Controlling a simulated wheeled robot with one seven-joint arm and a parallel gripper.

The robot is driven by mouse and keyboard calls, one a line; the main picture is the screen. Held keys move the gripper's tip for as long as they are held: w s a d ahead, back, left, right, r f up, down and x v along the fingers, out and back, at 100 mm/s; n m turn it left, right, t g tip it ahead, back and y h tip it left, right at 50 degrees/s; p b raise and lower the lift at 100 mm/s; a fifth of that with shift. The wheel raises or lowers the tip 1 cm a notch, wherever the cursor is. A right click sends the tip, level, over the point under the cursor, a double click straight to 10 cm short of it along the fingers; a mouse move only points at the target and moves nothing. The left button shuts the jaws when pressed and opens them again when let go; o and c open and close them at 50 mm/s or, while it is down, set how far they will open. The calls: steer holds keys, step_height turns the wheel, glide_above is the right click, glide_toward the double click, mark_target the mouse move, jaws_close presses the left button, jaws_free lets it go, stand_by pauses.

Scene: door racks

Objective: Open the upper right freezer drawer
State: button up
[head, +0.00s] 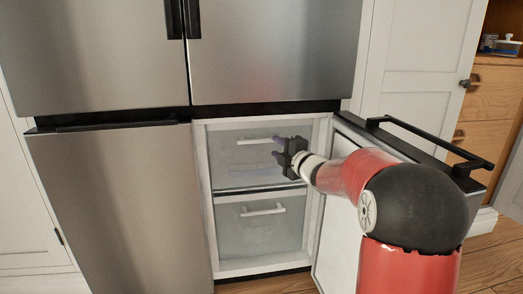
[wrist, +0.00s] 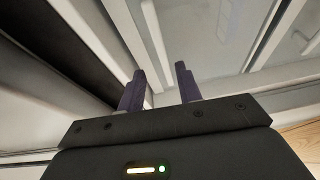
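The upper right freezer drawer (head: 232,172) has a frosted, see-through front and a white bar handle (head: 258,141) near its top. It looks closed, flush inside the white compartment. My gripper (head: 278,149) is in front of this drawer, near the right end of its handle. In the wrist view its two dark purple fingers (wrist: 160,70) stand apart with a gap between them. A pale bar (wrist: 154,32) runs just beyond the fingertips there; I cannot tell whether it is the handle or a frame edge. No contact shows.
The freezer door (head: 333,225) stands swung open to the right, its black handle (head: 430,142) sticking out past my arm. A lower drawer (head: 240,240) with a white handle (head: 263,209) sits below. The left freezer door (head: 110,200) is closed.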

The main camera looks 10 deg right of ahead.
mark_target(265, 142)
steer(key=shift+n+y, duration=0.5)
steer(key=x, duration=0.8)
steer(key=shift+w+f, duration=0.15)
steer(key=shift+f, duration=0.25)
jaws_close()
